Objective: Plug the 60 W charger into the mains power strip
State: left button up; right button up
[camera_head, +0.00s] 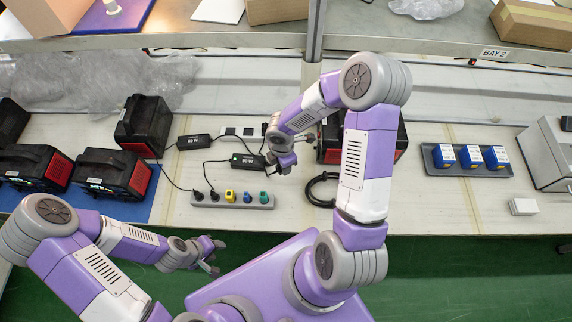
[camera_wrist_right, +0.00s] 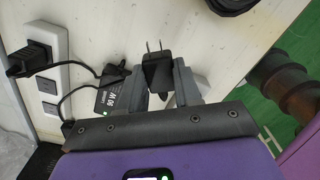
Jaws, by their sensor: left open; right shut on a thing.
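My right gripper (camera_head: 284,161) is at the bench beside a labelled black charger block (camera_head: 247,161). In the right wrist view, my right gripper (camera_wrist_right: 160,88) is shut on a black plug (camera_wrist_right: 156,67) with two metal prongs pointing up in the picture, clear of any socket. That strip shows behind the chargers in the head view (camera_head: 240,131). My left gripper (camera_head: 212,257) is open and empty, below the bench edge.
A grey strip (camera_head: 235,201) with black and coloured plugs lies near the front edge. Another charger block (camera_head: 195,141) lies left, with cords around. Black power units (camera_head: 112,172) stand left; one (camera_head: 393,142) is partly behind my right arm. A tray (camera_head: 470,169) holds blue boxes.

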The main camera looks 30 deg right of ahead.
aim_at(286, 180)
jog(key=n, duration=0.2)
jog(key=f+n, duration=0.1)
jog(key=shift+s+d+n, duration=0.25)
jog(key=shift+s+n, duration=0.05)
jog(key=shift+s, duration=0.05)
jog(key=shift+f+n, duration=0.25)
jog(key=shift+n, duration=0.55)
notch_tip(286, 180, down, 7)
jog(key=b, duration=0.5)
jog(key=shift+r+b, duration=0.2)
jog(key=shift+b, duration=0.2)
jog(key=o, duration=1.1)
jog(key=shift+c, duration=0.2)
jog(key=shift+d+r, duration=0.1)
jog(key=shift+r, duration=0.05)
notch_tip(286, 180, up, 7)
jog(key=p, duration=0.3)
jog(key=shift+r, duration=0.2)
